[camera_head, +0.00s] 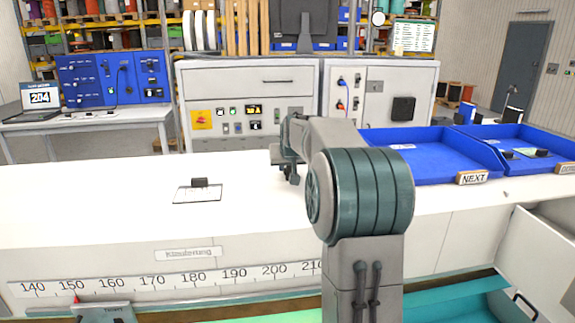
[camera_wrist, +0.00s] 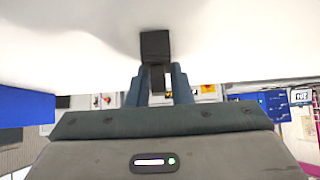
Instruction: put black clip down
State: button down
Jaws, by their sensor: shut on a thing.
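My gripper (camera_head: 291,177) is low over the white worktop (camera_head: 110,215), left of the blue trays. In the wrist view my gripper (camera_wrist: 160,78) is shut on the black clip (camera_wrist: 155,45), a small dark block that sticks out past the fingertips. The clip's outline against my gripper is hard to make out in the head view. I cannot tell whether the clip touches the worktop. Another small black block (camera_head: 199,182) sits at the far edge of a thin dark-outlined rectangle on the worktop, left of my gripper.
A blue tray (camera_head: 425,178) labelled NEXT stands right of my arm. A second blue tray (camera_head: 565,143) at the far right holds small dark items. A ruler strip (camera_head: 170,283) runs along the front. The worktop's left part is clear.

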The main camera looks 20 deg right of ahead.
jog(key=shift+f, duration=0.15)
jog(key=c, duration=1.3)
grip_release()
